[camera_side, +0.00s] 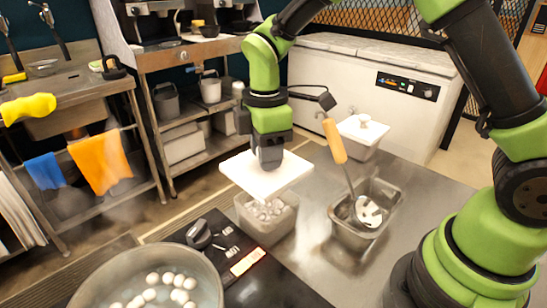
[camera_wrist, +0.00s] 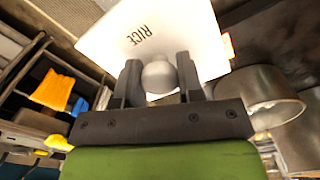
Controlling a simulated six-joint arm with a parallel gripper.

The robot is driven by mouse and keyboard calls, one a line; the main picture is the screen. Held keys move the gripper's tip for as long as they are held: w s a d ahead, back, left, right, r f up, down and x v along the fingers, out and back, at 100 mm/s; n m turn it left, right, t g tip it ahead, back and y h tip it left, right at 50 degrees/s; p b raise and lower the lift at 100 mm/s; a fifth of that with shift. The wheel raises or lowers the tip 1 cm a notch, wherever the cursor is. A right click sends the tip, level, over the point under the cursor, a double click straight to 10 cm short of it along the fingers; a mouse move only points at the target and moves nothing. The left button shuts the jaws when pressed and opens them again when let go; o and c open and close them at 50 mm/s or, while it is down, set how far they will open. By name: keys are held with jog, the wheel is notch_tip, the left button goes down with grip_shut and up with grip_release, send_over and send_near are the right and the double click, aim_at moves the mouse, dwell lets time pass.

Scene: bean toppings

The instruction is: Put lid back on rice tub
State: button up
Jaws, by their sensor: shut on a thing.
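A white square lid (camera_side: 285,176) is held over an open tub (camera_side: 266,222) with whitish contents. The lid looks slightly tilted and covers part of the tub's opening; I cannot tell whether they touch. My gripper (camera_side: 269,163) is shut on the lid's knob from above. In the wrist view, my gripper's two fingers (camera_wrist: 160,80) stand on either side of the round grey knob (camera_wrist: 159,77). The word RICE shows on the lid (camera_wrist: 150,38). The lid hides the tub in the wrist view.
A metal container (camera_side: 345,236) with a wooden-handled ladle (camera_side: 335,145) stands right of the tub. Another white-lidded tub (camera_side: 362,129) is behind it. A large pot (camera_side: 88,292) with white balls is at front left, beside a black panel with a knob (camera_side: 199,233).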

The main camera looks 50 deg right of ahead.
jog(key=shift+f, duration=2.95)
jog(key=shift+f, duration=0.4)
jog(key=o, duration=1.6)
jog(key=shift+r, duration=3.5)
grip_shut()
